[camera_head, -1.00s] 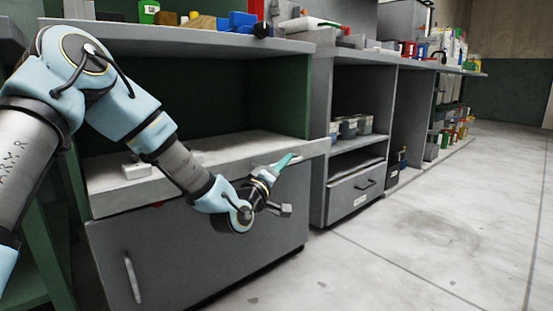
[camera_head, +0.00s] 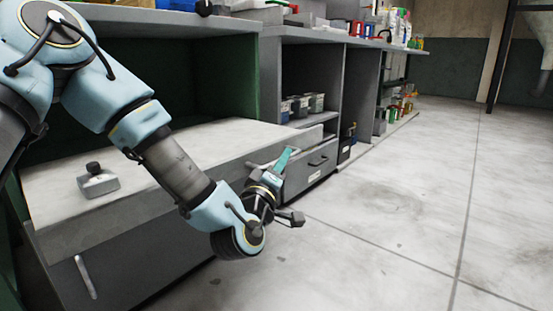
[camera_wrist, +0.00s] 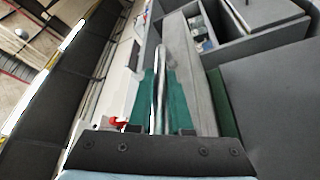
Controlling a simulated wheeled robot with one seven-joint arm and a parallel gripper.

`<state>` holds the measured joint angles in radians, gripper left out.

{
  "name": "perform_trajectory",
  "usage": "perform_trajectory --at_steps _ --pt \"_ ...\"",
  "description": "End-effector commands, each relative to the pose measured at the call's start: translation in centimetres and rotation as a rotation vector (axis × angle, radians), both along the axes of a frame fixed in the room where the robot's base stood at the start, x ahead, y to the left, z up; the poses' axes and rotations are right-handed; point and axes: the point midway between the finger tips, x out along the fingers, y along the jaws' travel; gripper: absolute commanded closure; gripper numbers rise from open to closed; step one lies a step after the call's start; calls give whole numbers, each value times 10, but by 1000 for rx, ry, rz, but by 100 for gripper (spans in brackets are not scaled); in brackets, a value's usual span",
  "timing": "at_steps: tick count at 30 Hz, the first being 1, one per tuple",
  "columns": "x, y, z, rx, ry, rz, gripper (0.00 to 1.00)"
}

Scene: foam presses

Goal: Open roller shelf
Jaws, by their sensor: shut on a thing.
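The roller shelf (camera_head: 225,137), a pale board with a grey front, sticks out of the cabinet bay in the head view. A small grey block with a dark knob (camera_head: 97,181) rests on its left part. My gripper (camera_head: 284,160) is low in front of the shelf's right part, its teal fingers pointing up and right. In the wrist view, my gripper (camera_wrist: 161,85) is shut on a shiny metal bar handle (camera_wrist: 161,65), which runs lengthwise between the fingers. The handle is hidden in the head view.
Below the shelf is a grey cabinet door with a handle (camera_head: 85,276). To the right stands a cabinet with a drawer (camera_head: 308,170) and small boxes (camera_head: 301,106). The concrete floor (camera_head: 390,215) in front and to the right is clear.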

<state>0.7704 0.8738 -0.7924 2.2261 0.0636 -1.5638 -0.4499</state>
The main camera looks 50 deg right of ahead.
Motion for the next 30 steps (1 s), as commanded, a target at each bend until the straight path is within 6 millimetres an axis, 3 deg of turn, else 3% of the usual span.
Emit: perform_trajectory --at_steps 8,9,17,26,30 --pt "0 0 -1 3 1 1 100" --pt "0 0 -1 2 1 0 82" --pt "0 0 -1 1 0 0 53" --pt "-1 3 -1 1 0 1 53" --pt "-6 17 -3 3 1 -1 53"
